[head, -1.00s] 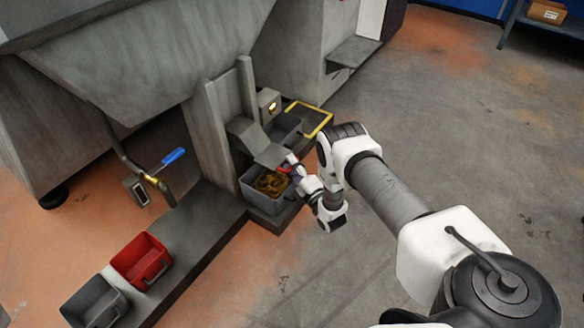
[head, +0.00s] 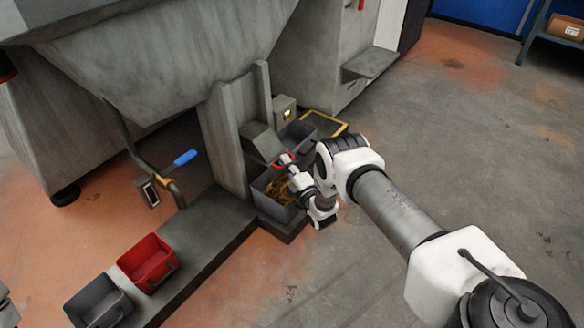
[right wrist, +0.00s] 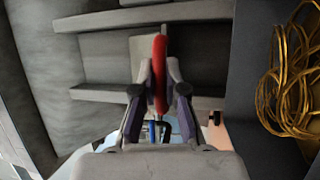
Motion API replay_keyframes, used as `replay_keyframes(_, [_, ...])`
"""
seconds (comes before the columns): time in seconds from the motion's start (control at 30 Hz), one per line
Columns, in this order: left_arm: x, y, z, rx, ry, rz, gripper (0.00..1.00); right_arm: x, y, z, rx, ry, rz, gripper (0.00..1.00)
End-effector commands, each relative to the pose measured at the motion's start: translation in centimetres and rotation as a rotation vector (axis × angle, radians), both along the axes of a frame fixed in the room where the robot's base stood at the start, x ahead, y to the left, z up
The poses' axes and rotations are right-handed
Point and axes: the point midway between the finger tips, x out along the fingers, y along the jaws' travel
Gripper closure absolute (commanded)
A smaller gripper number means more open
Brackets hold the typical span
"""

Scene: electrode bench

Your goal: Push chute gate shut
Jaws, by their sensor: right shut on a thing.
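The chute (head: 262,142) is a grey sloped spout on the upright column below the big hopper, above a grey bin (head: 258,199). The gate's red handle (head: 281,158) sits at the chute's lower lip. My right gripper (head: 287,164) is shut on this handle. In the right wrist view the red handle (right wrist: 160,70) stands upright between the two fingers (right wrist: 160,95), with grey plates behind it. The gate plate's exact position is hard to tell from the head view.
Yellow-brown coils (head: 280,189) lie in the bin and show in the right wrist view (right wrist: 290,85). A yellow-rimmed tray (head: 334,121) and a small lit box (head: 286,112) are behind. A blue-handled valve (head: 186,157), a red bin (head: 147,263) and a dark bin (head: 98,302) are left.

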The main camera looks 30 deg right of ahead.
Motion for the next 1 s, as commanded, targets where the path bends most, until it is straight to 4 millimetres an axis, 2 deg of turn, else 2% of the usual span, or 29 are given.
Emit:
replay_keyframes(0.1, [0.0,0.0,0.0,0.0,0.0,0.0,0.6,0.3,0.1,0.3,0.0,-0.003,0.002,1.0])
replay_keyframes(0.13, [0.0,0.0,0.0,0.0,0.0,0.0,0.6,0.3,0.1,0.3,0.0,-0.004,0.002,0.82])
replay_keyframes(0.2, [0.0,0.0,0.0,0.0,0.0,0.0,0.6,0.2,0.1,0.2,0.0,-0.004,0.002,0.63])
replay_keyframes(0.57, [0.0,0.0,0.0,0.0,0.0,0.0,0.6,-0.3,0.0,0.1,0.0,-0.002,0.001,0.63])
replay_keyframes(0.67, [0.0,0.0,0.0,0.0,0.0,0.0,0.6,-1.7,0.0,-0.2,0.0,0.0,0.001,0.63])
replay_keyframes(1.0, [0.0,0.0,0.0,0.0,0.0,0.0,0.6,-9.8,0.1,-1.6,0.0,0.0,0.001,0.63])
